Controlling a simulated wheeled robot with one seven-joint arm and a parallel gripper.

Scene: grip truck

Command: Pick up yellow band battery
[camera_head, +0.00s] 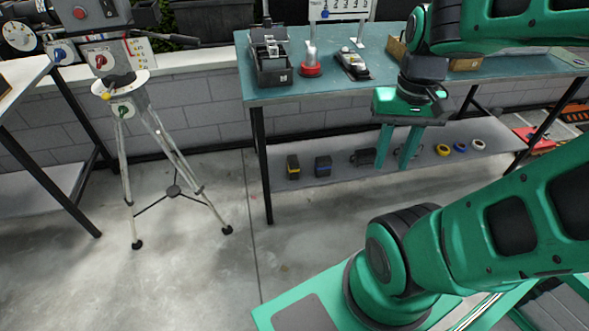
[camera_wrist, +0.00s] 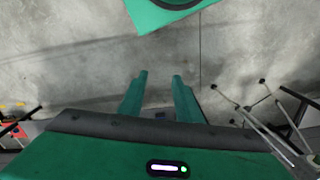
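The yellow band battery (camera_head: 293,167) is a small dark block with a yellow stripe. It stands on the lower shelf of the workbench at its left end in the head view. A similar dark battery with a blue band (camera_head: 323,166) stands just right of it. My gripper (camera_head: 397,168) points down in front of the bench, right of both batteries, its two green fingers apart.
The teal bench top (camera_head: 345,90) holds several tools above the lower shelf (camera_head: 340,178). Dark items and yellow, blue and white tape rolls (camera_head: 460,147) lie on the shelf. A tripod (camera_head: 170,160) stands at left. Floor before the bench is clear.

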